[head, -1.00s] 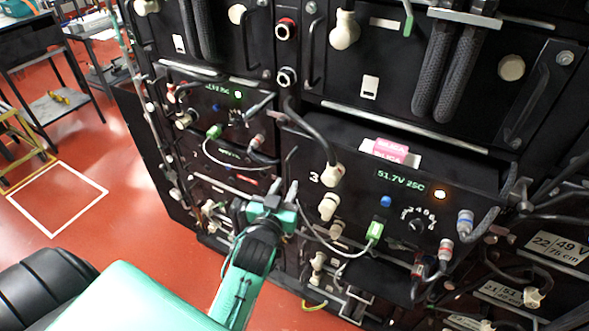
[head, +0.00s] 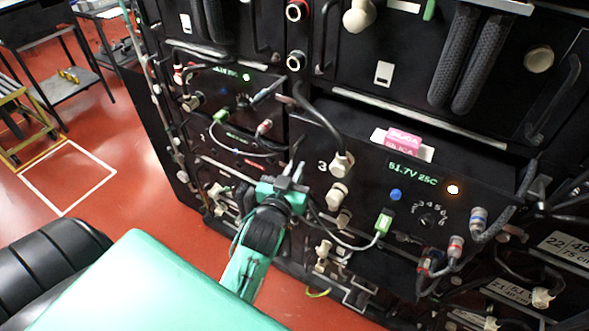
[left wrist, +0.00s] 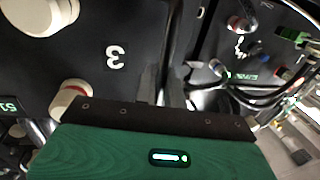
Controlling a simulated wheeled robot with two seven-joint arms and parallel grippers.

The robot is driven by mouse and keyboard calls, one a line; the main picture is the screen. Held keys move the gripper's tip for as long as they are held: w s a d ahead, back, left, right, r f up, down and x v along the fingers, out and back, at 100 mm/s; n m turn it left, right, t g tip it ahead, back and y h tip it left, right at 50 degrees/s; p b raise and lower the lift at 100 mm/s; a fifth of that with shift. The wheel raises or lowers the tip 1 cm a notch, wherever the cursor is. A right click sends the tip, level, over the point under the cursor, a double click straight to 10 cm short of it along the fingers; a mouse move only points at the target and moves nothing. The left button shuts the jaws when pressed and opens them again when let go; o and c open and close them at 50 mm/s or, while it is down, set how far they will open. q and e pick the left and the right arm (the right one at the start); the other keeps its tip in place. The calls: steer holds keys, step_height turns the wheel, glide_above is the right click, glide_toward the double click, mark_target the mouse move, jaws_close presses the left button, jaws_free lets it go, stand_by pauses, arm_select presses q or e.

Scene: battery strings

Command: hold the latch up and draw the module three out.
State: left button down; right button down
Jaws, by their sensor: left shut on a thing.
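Module three (head: 362,190) is a black box with a white "3", a green "51.7V 25C" display and a lit orange lamp. It stands out from the rack front, and part of its top shows. My left gripper (head: 294,172) is at its left edge and is shut, apparently on the module's dark left handle, which the fingers largely hide. In the left wrist view the "3" (left wrist: 115,57) is at the upper left, and my left gripper (left wrist: 160,85) reaches up beside the module's edge. I cannot make out the latch. My right gripper is not in view.
A pink silica packet (head: 402,139) lies on module three's top. Open red floor (head: 120,150) lies at the left, with a cart (head: 60,100) beyond.

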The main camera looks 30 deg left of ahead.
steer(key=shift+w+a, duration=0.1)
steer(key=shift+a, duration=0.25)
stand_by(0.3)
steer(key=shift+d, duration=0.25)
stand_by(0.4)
